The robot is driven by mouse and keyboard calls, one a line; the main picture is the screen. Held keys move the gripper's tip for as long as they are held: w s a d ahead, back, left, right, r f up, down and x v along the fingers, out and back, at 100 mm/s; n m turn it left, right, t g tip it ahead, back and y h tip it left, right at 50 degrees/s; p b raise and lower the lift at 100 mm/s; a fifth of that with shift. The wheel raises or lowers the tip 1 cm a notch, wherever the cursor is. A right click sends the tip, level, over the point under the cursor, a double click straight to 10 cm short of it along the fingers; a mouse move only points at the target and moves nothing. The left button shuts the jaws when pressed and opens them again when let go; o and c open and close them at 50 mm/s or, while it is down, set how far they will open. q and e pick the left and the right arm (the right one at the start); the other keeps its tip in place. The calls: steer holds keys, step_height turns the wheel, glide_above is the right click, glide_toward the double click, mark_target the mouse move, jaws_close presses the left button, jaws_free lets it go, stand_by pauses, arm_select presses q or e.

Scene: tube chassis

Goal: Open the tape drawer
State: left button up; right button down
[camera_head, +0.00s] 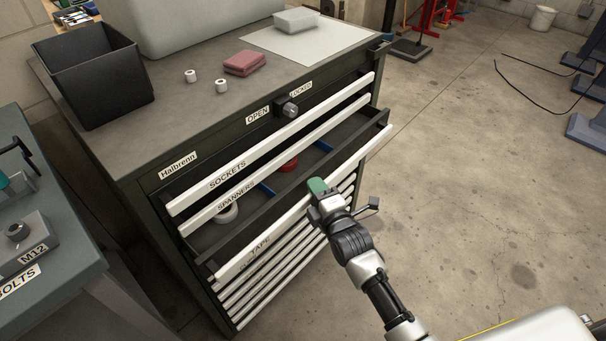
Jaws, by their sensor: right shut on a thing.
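The tape drawer (259,247) is the third drawer down in the dark tool cabinet (85,85), labelled TAPE on its white front rail. It stands pulled out, with its inside in sight. The fingertips' exact hold is partly hidden. My left gripper is out of view.
The SOCKETS (228,176) and SPANNERS (238,197) drawers are above, more drawers below. A lock knob (290,110) sits above them.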

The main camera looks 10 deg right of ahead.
arm_select(q)
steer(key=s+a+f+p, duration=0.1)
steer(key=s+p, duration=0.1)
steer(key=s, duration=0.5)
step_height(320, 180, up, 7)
steer(key=p, duration=0.6)
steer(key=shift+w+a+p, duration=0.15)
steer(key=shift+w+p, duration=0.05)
steer(key=shift+p, duration=0.2)
arm_select(e)
steer(key=s+d, duration=0.8)
steer(key=s, duration=0.4)
steer(key=s+d, duration=0.8)
steer(key=s, duration=0.5)
steer(key=shift+d, duration=0.3)
steer(key=shift+s, duration=0.1)
steer(key=c, duration=0.8)
jaws_free()
steer(key=shift+c, duration=0.2)
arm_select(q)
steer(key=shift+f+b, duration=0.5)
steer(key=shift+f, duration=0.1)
arm_select(e)
steer(key=s+d, duration=0.2)
steer(key=s, duration=0.8)
steer(key=shift+s, duration=0.3)
steer(key=shift+f, duration=0.15)
